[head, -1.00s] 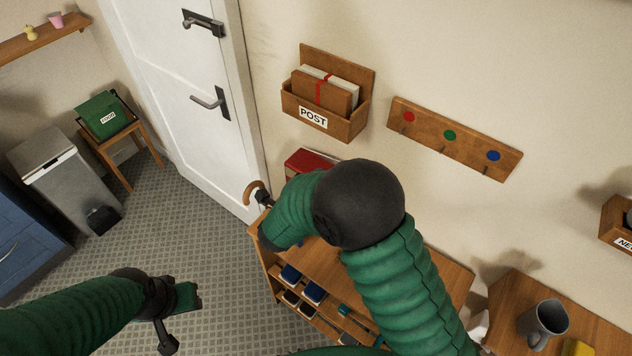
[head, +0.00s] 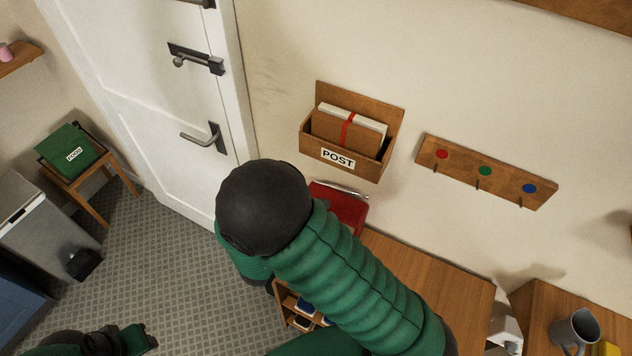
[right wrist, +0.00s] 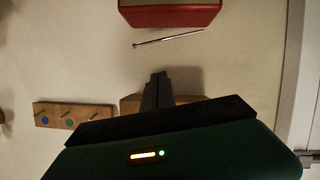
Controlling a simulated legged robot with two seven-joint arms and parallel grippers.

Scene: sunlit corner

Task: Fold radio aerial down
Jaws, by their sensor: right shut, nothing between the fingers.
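The red radio (head: 338,210) stands on the wooden unit below the post box, partly hidden by my right arm in the head view. Its thin silver aerial (head: 345,190) runs close along its wall-side edge. In the right wrist view the radio (right wrist: 170,14) is at the top, and the aerial (right wrist: 168,38) lies just apart from its edge, slightly slanted. My right gripper (right wrist: 161,76) is shut and empty, a little short of the aerial in that picture; my own arm hides it in the head view. My left gripper (head: 140,338) is at the bottom left, cut off by the edge.
The post box (head: 310,140) with letters hangs above the radio, and a hook rail (head: 488,170) hangs to its right. The door (head: 150,90) is on the left. A grey mug (head: 573,332) stands at the lower right. The wooden unit's top (head: 425,270) is bare right of my arm.

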